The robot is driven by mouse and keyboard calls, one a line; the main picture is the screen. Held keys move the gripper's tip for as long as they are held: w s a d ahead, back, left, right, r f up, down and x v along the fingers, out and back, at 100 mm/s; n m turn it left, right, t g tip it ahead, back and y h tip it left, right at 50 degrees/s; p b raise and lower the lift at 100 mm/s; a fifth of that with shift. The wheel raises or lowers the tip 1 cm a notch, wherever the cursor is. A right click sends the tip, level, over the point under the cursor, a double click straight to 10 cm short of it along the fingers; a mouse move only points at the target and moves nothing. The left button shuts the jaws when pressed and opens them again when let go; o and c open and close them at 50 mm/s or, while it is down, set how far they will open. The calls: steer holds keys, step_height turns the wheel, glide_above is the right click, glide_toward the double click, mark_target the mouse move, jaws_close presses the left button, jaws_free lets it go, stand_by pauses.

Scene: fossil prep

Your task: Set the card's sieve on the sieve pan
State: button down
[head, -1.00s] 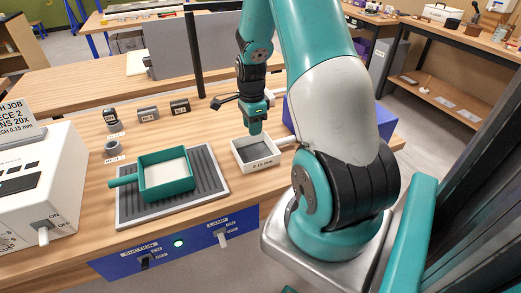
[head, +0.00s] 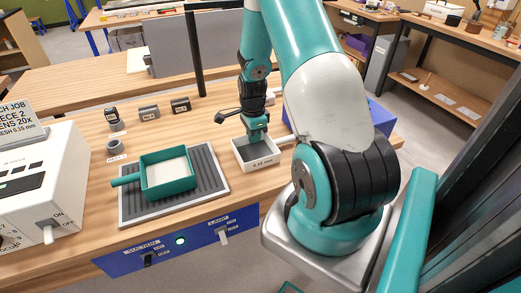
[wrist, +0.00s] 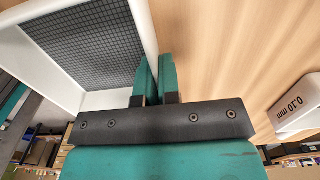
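The card (head: 18,118) at the left reads mesh 0.15 mm. The white sieve (head: 262,164) labelled 0.15 mm, with dark mesh, sits on the bench right of the ribbed mat; its mesh also fills the upper left of the wrist view (wrist: 85,45). My gripper (head: 257,138) points down at its far wall. In the wrist view its two teal fingers (wrist: 158,80) stand close on either side of the white wall and appear shut on it. The teal sieve pan (head: 167,190), with a pale inside and a handle to the left, sits on the mat.
The ribbed mat (head: 212,180) lies left of the sieve. Another white sieve (wrist: 298,103), labelled 0.10 mm, shows in the wrist view. Small dark blocks (head: 149,113) stand behind the mat. A white machine (head: 45,190) stands at left; a blue switch panel (head: 200,243) runs along the front.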

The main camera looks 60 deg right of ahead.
steer(key=shift+r, duration=0.1)
step_height(320, 180, up, 20)
steer(key=b, duration=0.2)
stand_by(0.3)
stand_by(0.4)
